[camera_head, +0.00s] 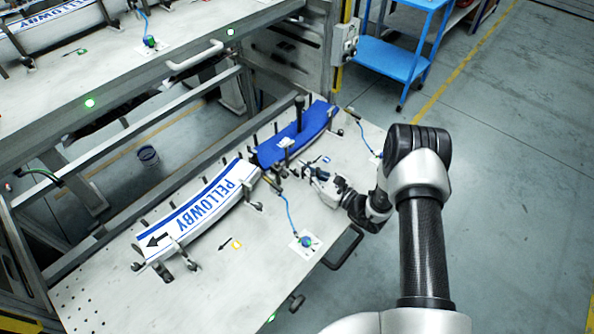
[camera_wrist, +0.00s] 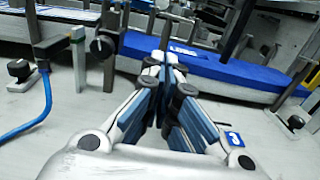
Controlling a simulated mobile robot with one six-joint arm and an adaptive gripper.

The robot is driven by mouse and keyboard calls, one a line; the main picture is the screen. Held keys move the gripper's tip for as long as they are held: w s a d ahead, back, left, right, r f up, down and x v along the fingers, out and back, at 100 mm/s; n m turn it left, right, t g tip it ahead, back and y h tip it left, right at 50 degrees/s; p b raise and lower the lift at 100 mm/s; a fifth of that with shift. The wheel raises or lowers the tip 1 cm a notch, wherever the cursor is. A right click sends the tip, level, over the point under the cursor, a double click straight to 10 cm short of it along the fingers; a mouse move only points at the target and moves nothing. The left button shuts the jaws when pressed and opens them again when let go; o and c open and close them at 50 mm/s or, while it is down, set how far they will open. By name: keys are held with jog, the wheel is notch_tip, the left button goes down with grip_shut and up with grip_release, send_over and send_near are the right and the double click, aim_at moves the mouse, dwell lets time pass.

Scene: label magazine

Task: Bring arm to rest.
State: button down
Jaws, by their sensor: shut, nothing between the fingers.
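My arm reaches in from the right in the head view. My gripper (camera_head: 312,173) is low over the pale worktable (camera_head: 205,262), just in front of the blue curved piece (camera_head: 318,121). In the wrist view my gripper (camera_wrist: 163,62) has its fingers together with nothing between them. The blue piece (camera_wrist: 225,72) lies behind the fingertips there, and I cannot tell how close they are to it.
A white label stack marked PELLOWBY (camera_head: 205,208) sits between posts at the left. Clamps and posts (camera_wrist: 78,55) stand close to my gripper's left. A blue cable (camera_head: 289,212) lies on the table. A blue cart (camera_head: 395,55) stands behind. Open floor is at the right.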

jog(key=p+v, duration=0.2)
jog(key=v, duration=0.6)
jog(key=shift+s+d, duration=0.25)
jog(key=shift+s, duration=0.05)
jog(key=shift+s+d, duration=0.3)
jog(key=shift+d, duration=0.1)
jog(key=shift+r, duration=0.1)
